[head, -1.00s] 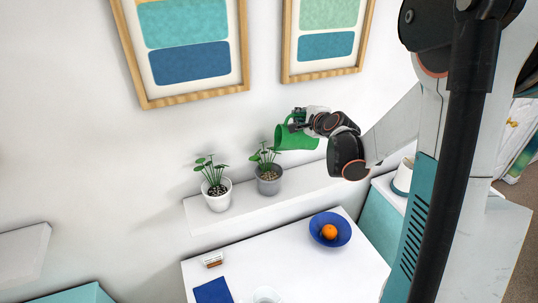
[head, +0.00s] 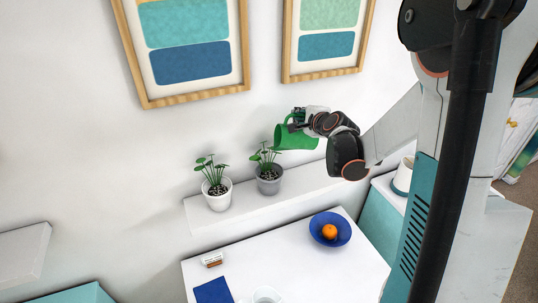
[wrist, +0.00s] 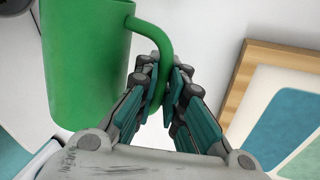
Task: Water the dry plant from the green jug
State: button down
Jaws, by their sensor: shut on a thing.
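The green jug (head: 297,138) is in the air above the wall shelf, tipped over on its side with its mouth towards the left. My gripper (head: 298,120) is shut on its handle; the wrist view shows the fingers (wrist: 168,78) on both sides of the handle of the jug (wrist: 85,65). A plant in a grey pot (head: 269,186) stands on the shelf below and left of the jug's mouth. A second plant in a white pot (head: 219,202) stands further left. I cannot tell which plant is dry. No water stream is visible.
The white shelf (head: 300,189) is bare to the right of the pots. Below it, a white table (head: 285,270) carries a blue bowl (head: 321,238) with an orange, a blue cloth (head: 213,291) and a clear glass (head: 267,295). Framed pictures hang on the wall behind.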

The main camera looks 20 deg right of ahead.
jog(key=d+f+b, duration=0.1)
jog(key=d+f+m+y+b, duration=0.1)
jog(key=d, duration=0.1)
jog(key=d+f+m+b, duration=0.1)
jog(key=shift+s+d+f, duration=0.2)
jog(key=shift+d, duration=0.15)
jog(key=shift+d+f+y+b, duration=0.15)
jog(key=shift+y+b, duration=0.15)
jog(key=shift+b, duration=0.2)
jog(key=shift+s+d+f+m+t+b, duration=0.1)
jog(key=shift+d+f+m+t+b, duration=0.35)
jog(key=shift+m+b, duration=0.35)
jog(key=shift+f, duration=0.1)
dwell(0.5)
jog(key=b, duration=0.1)
jog(key=f+y+b, duration=0.1)
jog(key=shift+d+f+b, duration=0.25)
jog(key=shift+b, duration=0.05)
jog(key=d+f+m+t+y+b, duration=0.1)
jog(key=d+f+m+b, duration=0.2)
jog(key=f+b, duration=0.3)
jog(key=s+d+f+m+t+y+b, duration=0.1)
jog(key=d+f+m+b, duration=0.3)
jog(key=b, duration=0.7)
notch_tip(320, 180, down, 3)
jog(key=shift+d+r+m+t+b, duration=0.2)
jog(key=shift+m+t+b, duration=0.2)
jog(key=shift+m, duration=0.4)
